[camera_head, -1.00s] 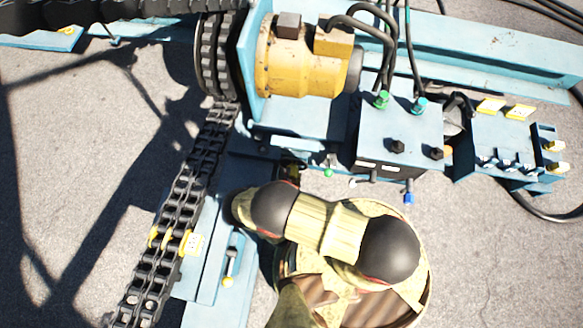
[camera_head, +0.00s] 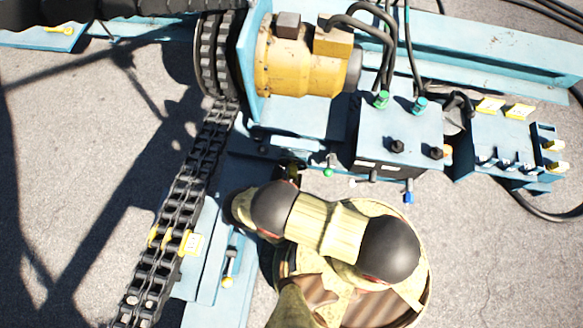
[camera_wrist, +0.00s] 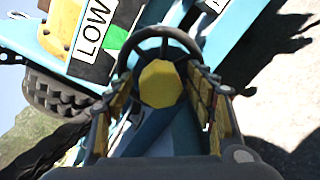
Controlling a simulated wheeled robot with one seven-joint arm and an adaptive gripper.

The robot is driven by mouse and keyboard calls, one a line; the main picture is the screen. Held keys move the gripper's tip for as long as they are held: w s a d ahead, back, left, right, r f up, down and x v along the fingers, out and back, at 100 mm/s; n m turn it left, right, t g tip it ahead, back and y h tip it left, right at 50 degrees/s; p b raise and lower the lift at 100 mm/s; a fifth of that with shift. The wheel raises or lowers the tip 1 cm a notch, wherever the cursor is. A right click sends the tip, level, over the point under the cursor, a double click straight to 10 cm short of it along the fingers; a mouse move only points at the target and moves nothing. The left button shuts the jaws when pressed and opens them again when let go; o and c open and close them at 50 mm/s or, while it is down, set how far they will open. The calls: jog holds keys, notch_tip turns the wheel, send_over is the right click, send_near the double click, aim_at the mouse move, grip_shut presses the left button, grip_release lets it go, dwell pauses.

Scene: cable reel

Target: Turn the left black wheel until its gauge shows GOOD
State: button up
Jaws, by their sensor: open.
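A black wheel (camera_wrist: 158,31) with a yellow middle (camera_wrist: 160,83) shows in the wrist view, straight ahead of my gripper. My gripper (camera_wrist: 160,78) is open, with one finger on each side of the wheel. I cannot tell whether the fingers touch the rim. A white label reading LOW (camera_wrist: 94,26) is up and left of the wheel, with a green patch (camera_wrist: 116,38) beside it. No GOOD reading is visible. In the head view my arm covers the gripper and I cannot make out the wheel.
A yellow motor (camera_head: 300,62) on a blue frame stands above my arm in the head view. A blue control box (camera_head: 400,135) with knobs and hoses is to the right. A heavy chain (camera_head: 190,190) runs down the left. Bare ground lies further left.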

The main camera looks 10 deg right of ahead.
aim_at(290, 174)
jog(key=r, duration=0.8)
jog(key=shift+w+a+r, duration=0.1)
jog(key=shift+w+a, duration=0.05)
jog(key=shift+a, duration=0.1)
jog(key=shift+d+r, duration=0.15)
jog(key=shift+r, duration=0.75)
jog(key=shift+o, duration=0.4)
jog(key=shift+d, duration=0.1)
